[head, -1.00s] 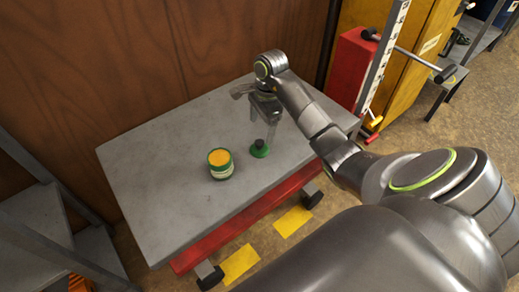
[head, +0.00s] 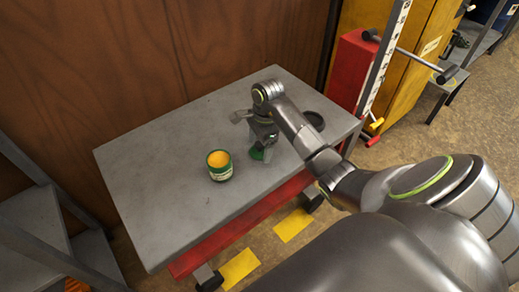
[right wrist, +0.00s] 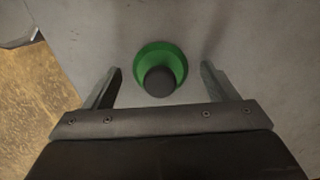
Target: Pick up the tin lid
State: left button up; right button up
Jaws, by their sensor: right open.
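The tin lid is a green disc with a dark round knob. It lies on the grey table top and is partly covered by my gripper in the head view (head: 256,154). The whole lid shows in the right wrist view (right wrist: 177,60), knob up. My right gripper (head: 264,145) is open and empty over the lid. In the right wrist view its two fingers (right wrist: 161,68) stand on either side of the lid, with gaps. The open green tin (head: 220,166) with yellow-orange contents stands upright to the left of the lid. My left gripper is not in view.
The grey table (head: 150,170) has a red frame and free room on its left. A dark round object (head: 314,120) lies near its right end. A wood-panel wall stands behind. A red lift post (head: 352,68) stands at the right, and grey steps (head: 30,220) at the left.

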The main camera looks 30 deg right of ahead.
jog(key=c, duration=1.1)
